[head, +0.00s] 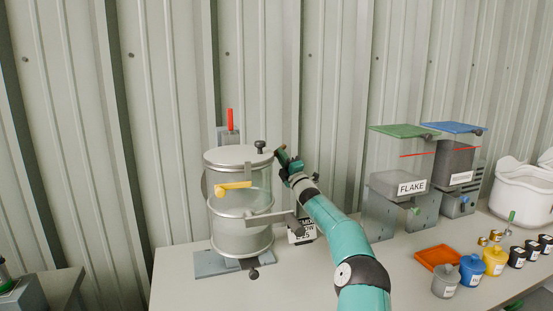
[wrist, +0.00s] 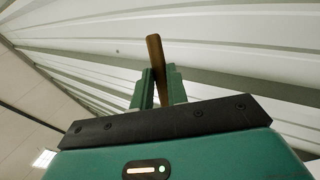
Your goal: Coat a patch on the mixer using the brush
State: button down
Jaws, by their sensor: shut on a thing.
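The mixer (head: 229,205) is a clear drum with a pale lid, metal bands, a yellow handle and a red lever behind it, on a grey base plate. My gripper (head: 285,160) is raised beside the upper right of the mixer, near the lid's edge. I cannot tell whether anything touches the drum. In the wrist view, my gripper (wrist: 159,88) is shut on the brown handle of the brush (wrist: 155,50). The handle stands up between the two green fingers, tilted slightly. The bristles are not visible. No coated patch can be made out on the mixer.
A FLAKE hopper (head: 399,185) and a blue-lidded hopper (head: 456,165) stand to the right. An orange tray (head: 437,257), grey, blue and yellow pots and small dark jars sit at the right front. The ribbed wall is close behind. Bare table (head: 190,290) lies at front left.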

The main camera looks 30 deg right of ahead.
aim_at(284, 149)
jog(key=shift+s+d, duration=0.2)
jog(key=shift+d, duration=0.55)
jog(key=shift+s+d, duration=0.2)
jog(key=shift+d, duration=0.55)
jog(key=shift+a, duration=0.1)
jog(key=s+a+f, duration=0.2)
jog(key=a, duration=0.6)
jog(key=shift+f, duration=0.2)
dwell(0.5)
jog(key=shift+w+a, duration=0.2)
jog(key=shift+a, duration=0.65)
dwell(0.5)
